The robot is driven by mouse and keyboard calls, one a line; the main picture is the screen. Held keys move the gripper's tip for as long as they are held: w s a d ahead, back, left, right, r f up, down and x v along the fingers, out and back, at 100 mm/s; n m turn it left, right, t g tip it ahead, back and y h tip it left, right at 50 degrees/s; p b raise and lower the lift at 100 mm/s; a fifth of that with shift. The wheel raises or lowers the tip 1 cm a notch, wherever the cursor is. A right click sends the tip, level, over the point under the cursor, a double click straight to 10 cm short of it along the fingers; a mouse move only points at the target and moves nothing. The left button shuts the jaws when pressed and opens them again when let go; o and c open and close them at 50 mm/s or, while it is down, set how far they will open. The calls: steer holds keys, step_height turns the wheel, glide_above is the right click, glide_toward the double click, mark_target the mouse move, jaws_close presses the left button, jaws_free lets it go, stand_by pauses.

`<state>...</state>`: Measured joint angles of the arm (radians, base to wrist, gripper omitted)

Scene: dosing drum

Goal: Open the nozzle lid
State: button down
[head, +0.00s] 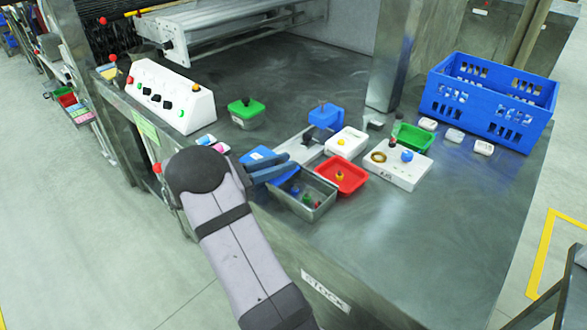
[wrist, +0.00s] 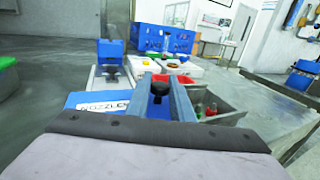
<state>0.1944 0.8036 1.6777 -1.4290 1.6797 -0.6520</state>
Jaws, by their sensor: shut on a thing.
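My gripper (head: 284,170) is over the left end of an open grey metal box (head: 322,205) on the bench. In the wrist view its two blue-grey fingers (wrist: 161,92) are shut on a dark knob (wrist: 159,88). A blue panel with a white label reading "NOZZLE" (wrist: 88,101) lies beside and below the fingers; it appears to be the nozzle lid. In the head view the blue lid (head: 256,154) shows partly behind the fingers. Small red and green pieces (head: 307,199) show inside the box. The join between knob and lid is hidden, and I cannot tell whether the lid is raised.
A blue block (head: 325,116) with a dark knob stands behind on a grey rail. A white button panel (head: 165,97) is at left. The bench's front right is clear.

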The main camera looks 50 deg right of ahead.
steer(key=shift+w, duration=0.35)
steer(key=c, duration=1.6)
jaws_free()
steer(key=shift+o, duration=0.2)
steer(key=shift+a, duration=0.1)
steer(key=b+v, duration=0.1)
steer(key=v, duration=0.6)
steer(key=shift+w+a, duration=0.1)
steer(key=shift+a, duration=0.1)
